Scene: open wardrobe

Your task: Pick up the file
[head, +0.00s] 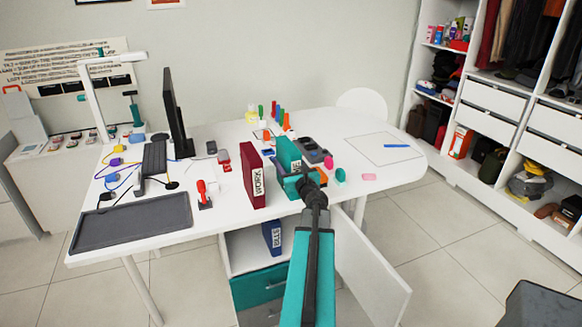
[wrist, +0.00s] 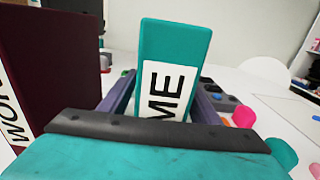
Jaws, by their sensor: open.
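A teal file (head: 289,154) with a white label stands upright on the white desk. In the wrist view the file (wrist: 172,45) is straight ahead, and its label reads "ME", with the rest hidden. My gripper (head: 299,183) is open at the near side of this file. In the wrist view my gripper's two fingers (wrist: 162,98) lie to the left and right of the file. I cannot tell whether they touch it. A dark red file (head: 254,178) labelled "WORK" stands upright to the left. A blue file (head: 271,238) stands in the cabinet below the desktop.
A red stamp-like object (head: 203,192) and a grey tray (head: 131,220) lie left of the files. A pink item (head: 369,177) and a green item (head: 340,175) lie to the right. The cabinet door (head: 369,262) hangs open below. The desk's right end is fairly clear.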

